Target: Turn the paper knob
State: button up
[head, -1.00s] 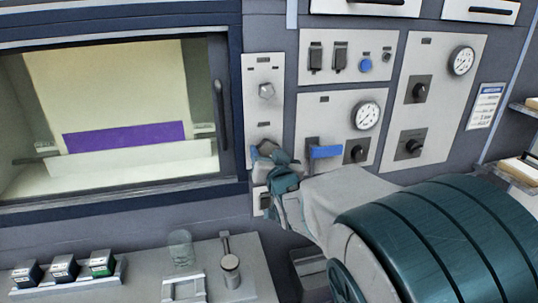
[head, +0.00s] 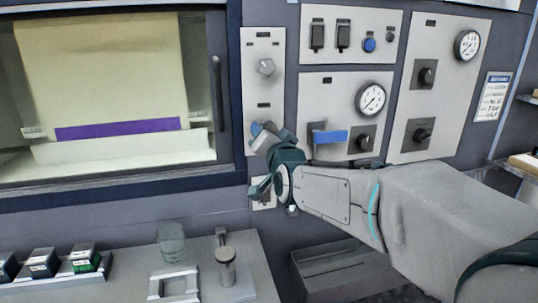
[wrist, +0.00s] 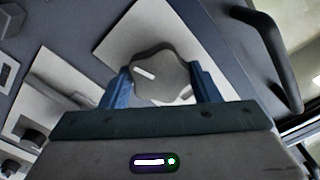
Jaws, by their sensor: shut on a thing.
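My gripper (wrist: 163,85) is shut on a grey lobed knob (wrist: 160,75) with a white mark, seen in the wrist view. A similar grey knob (head: 266,67) sits higher on that panel, untouched. The labels are too small to read, so I cannot tell which is marked paper.
A window (head: 100,100) at left shows a cream sheet with a purple band (head: 118,129). Its dark handle (wrist: 279,60) is close to my gripper. A blue lever (head: 330,137) and gauge (head: 370,98) are right of it. A bench (head: 235,262) with small boxes is below.

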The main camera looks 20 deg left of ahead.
jog(key=shift+f+m+b, duration=0.1)
jog(key=shift+m+b, duration=4.4)
jog(key=shift+b, duration=0.3)
jog(key=o, duration=1)
jog(key=shift+s, duration=0.1)
jog(key=v, duration=1.3)
jog(key=shift+s+d, duration=0.2)
jog(key=shift+d, duration=0.05)
